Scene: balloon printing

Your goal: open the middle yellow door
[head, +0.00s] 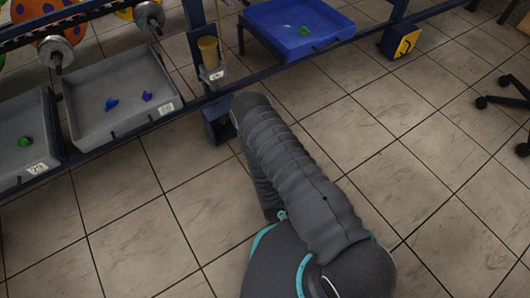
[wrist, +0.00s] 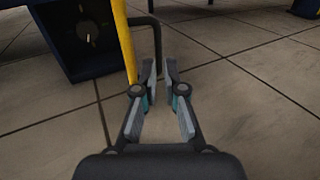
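The yellow door (wrist: 125,40) shows nearly edge-on in the wrist view. It stands swung out from a dark box (wrist: 75,60) with a pale round dial inside. A dark bar handle (wrist: 157,45) sticks out on the door's right side. My gripper (wrist: 161,68) is at the handle's lower end, its fingertips close together on either side of the bar. How firmly they press on it is hard to see. In the head view my arm hides the gripper and the door; only part of the dark box (head: 217,120) shows beside it.
Another yellow-fronted box (head: 403,43) stands at the right on the rack. Grey trays (head: 125,130) with small coloured pieces are at left, and a blue tray (head: 285,40) is at the top. A wheeled chair base (head: 505,100) is at right. The tiled floor is clear.

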